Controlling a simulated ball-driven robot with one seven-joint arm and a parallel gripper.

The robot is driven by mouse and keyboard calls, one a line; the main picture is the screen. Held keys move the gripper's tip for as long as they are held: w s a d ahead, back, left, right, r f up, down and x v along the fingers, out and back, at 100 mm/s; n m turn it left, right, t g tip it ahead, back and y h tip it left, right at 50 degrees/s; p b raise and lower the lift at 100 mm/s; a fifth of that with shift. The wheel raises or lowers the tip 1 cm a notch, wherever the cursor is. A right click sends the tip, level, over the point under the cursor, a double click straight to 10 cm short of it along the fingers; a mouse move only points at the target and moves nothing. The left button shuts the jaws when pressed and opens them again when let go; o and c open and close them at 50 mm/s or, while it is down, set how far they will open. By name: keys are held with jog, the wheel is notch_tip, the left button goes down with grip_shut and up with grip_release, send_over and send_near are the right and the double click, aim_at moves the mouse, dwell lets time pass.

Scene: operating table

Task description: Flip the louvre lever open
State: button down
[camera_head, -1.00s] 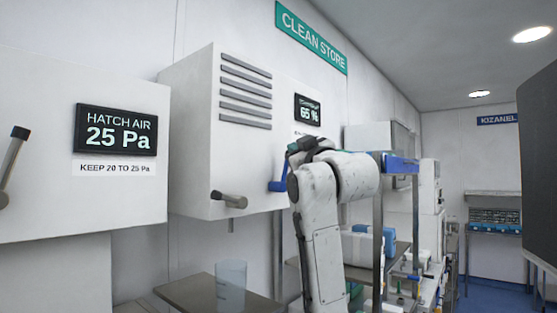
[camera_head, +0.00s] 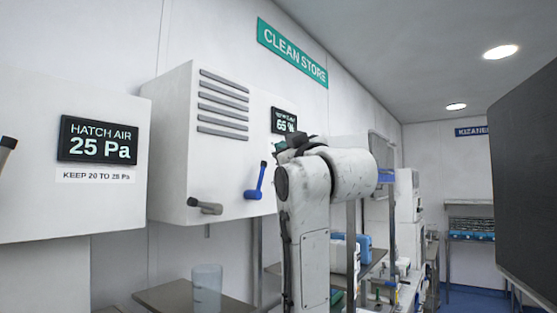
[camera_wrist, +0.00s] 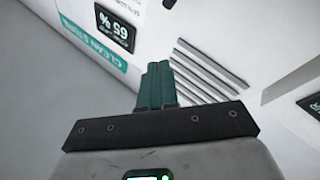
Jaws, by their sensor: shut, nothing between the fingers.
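A white cabinet (camera_head: 175,160) with grey louvre slats (camera_head: 222,104) hangs on the wall. A blue lever (camera_head: 257,182) on its front stands nearly upright, leaning slightly right at its dark top. A grey lever (camera_head: 205,207) with a dark end sits lower left of it, near the cabinet's bottom edge. Which of them is the louvre lever I cannot tell. My gripper (camera_wrist: 155,85) has its teal fingers together and empty. The slats show beyond it in the wrist view (camera_wrist: 208,72). In the head view my gripper is right of the blue lever, apart from it, partly hidden by my arm.
A second cabinet (camera_head: 100,195) at left has a pressure display (camera_head: 98,140) and a lever (camera_head: 6,152) cut off by the frame. A clear beaker (camera_head: 207,287) stands on a shelf (camera_head: 165,297) below. Racks (camera_head: 372,240) stand right of my arm.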

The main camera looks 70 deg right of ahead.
jog(key=shift+s+a+r+b, duration=0.2)
jog(key=shift+s+a+b, duration=0.1)
jog(key=shift+s+a, duration=0.55)
jog(key=shift+s+a+r+b, duration=0.2)
jog(key=shift+s+a+b, duration=0.1)
jog(key=shift+s+a, duration=0.55)
